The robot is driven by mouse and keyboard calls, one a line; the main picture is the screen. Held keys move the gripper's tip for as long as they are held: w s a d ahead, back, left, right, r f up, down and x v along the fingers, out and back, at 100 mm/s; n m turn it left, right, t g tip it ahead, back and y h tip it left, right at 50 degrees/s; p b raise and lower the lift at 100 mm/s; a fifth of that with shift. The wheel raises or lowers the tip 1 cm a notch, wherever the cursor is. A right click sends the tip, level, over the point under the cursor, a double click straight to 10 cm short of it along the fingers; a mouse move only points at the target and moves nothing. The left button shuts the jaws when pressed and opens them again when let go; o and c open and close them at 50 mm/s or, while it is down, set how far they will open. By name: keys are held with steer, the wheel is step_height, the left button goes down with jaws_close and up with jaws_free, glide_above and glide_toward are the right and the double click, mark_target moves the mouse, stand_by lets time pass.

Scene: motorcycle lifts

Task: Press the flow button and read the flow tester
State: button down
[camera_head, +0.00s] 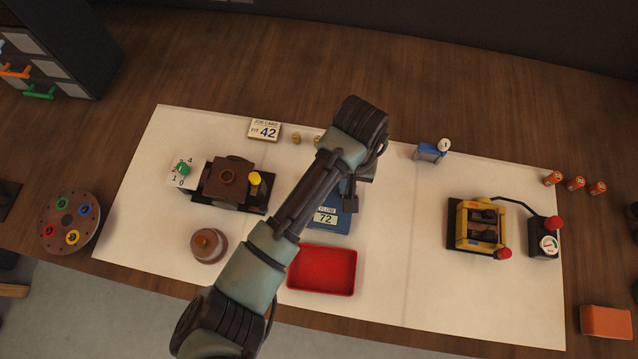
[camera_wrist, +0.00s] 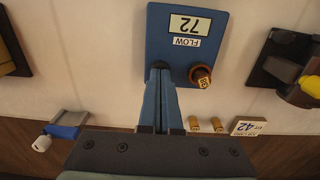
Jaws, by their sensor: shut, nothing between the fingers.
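The flow tester is a blue box (camera_wrist: 187,42), seen upside down in the wrist view; its white display reads 72 above a FLOW label. In the head view the tester (camera_head: 345,222) is partly hidden by my arm, and 72 is readable there too. A brass piece (camera_wrist: 201,76) with small dark marks stands in a round dark socket on the tester. My gripper (camera_wrist: 160,68) is shut and empty, its blue fingers reaching to the tester's edge beside the brass piece. The flow button is not distinguishable; the fingertips may cover it. Contact cannot be told.
A job card (camera_head: 264,130) reading 42 lies beside small brass pieces (camera_head: 296,138). A red tray (camera_head: 322,270) is in front of the tester. A dark brown device (camera_head: 228,180) stands left, a yellow-framed device (camera_head: 480,226) right. A blue-and-white item (camera_head: 432,150) lies behind.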

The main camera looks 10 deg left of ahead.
step_height(320, 180, up, 6)
steer(key=p, duration=0.7)
steer(key=shift+r, duration=0.15)
stand_by(0.8)
